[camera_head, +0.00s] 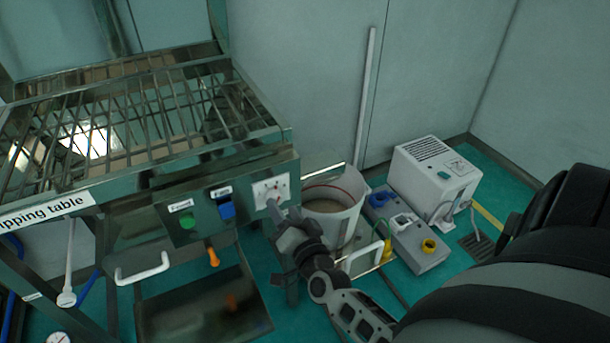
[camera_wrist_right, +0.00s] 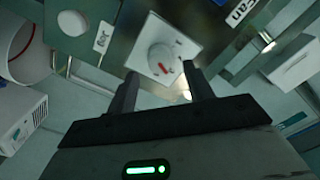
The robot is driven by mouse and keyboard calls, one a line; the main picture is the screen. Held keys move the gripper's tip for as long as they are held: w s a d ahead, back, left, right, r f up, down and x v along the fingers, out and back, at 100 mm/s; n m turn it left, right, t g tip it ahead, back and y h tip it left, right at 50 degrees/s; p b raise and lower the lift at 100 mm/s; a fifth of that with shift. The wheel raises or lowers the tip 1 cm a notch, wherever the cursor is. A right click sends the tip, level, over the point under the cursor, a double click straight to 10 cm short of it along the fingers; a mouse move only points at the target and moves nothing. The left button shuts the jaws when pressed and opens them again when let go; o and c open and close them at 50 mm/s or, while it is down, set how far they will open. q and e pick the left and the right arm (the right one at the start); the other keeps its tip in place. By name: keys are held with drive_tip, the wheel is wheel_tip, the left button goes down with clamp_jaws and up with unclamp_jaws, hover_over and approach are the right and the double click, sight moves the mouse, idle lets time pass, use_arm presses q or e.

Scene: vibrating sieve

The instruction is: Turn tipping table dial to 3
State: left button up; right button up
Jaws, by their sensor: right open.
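The tipping table (camera_head: 150,170) is a metal frame with a slatted top at the left of the head view. The dial's white plate (camera_head: 271,190) is on the right end of its front panel. In the right wrist view the dial (camera_wrist_right: 160,62) is a round white knob with a red mark, on a square white plate. The dial's number is too small to read.
A white bucket (camera_head: 333,210) stands close to the right of the panel. A white box unit (camera_head: 435,178) stands further right.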

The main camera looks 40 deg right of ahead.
drive_tip(key=v, duration=1.3)
drive_tip(key=shift+s+a, duration=0.15)
drive_tip(key=shift+s, duration=0.05)
drive_tip(key=shift+a+r, duration=0.1)
drive_tip(key=s+a+f+n+g+y, duration=0.1)
drive_tip(key=a+f+n+g+y, duration=0.1)
drive_tip(key=a+n, duration=0.4)
drive_tip(key=s+a+f+n+g+y, duration=0.1)
drive_tip(key=a+n+g+y, duration=0.4)
drive_tip(key=a+n, duration=0.1)
drive_tip(key=shift+f+n, duration=0.35)
drive_tip(key=shift+n, duration=0.55)
